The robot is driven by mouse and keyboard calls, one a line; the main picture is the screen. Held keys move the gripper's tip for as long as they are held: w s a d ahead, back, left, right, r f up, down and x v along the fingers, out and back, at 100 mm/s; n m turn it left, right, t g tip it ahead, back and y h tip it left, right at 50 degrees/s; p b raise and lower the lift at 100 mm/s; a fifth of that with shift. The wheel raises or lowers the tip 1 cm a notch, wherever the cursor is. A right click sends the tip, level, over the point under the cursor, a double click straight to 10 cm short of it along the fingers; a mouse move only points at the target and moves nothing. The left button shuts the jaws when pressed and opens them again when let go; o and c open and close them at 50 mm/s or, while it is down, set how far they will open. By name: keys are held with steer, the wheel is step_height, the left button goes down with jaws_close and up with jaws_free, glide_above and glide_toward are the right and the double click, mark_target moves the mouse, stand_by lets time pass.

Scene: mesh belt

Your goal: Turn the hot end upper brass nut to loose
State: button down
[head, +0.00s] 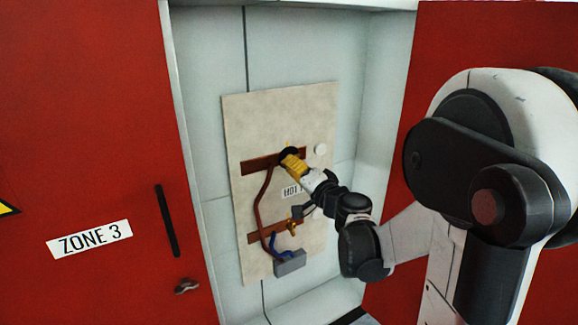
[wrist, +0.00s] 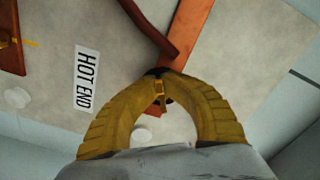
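The hot end upper brass nut (wrist: 160,90) shows as a small brass piece between my fingertips in the wrist view. It sits at the upper copper bar (head: 262,163), which also shows in the wrist view (wrist: 190,30). My gripper (head: 287,155) has ribbed yellow fingers. In the wrist view (wrist: 161,76) they bow into an arch, their dark tips close together around the nut. Fingers and tips hide much of the nut, so its turn angle cannot be told. In the head view my gripper covers it. The HOT END label (wrist: 87,78) is beside the fingers.
A lower copper bar (head: 258,238) carries another brass nut (head: 291,227). A red-brown cable (head: 258,208) and blue cable lead down towards a grey box (head: 290,262). White round knobs (head: 320,149) sit on the beige panel. The cabinet's red door (head: 90,130) stands left.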

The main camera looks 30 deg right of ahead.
steer(key=shift+w+d+r, duration=0.15)
steer(key=c, duration=1.6)
jaws_free()
steer(key=s, duration=1.2)
steer(key=shift+d, duration=0.2)
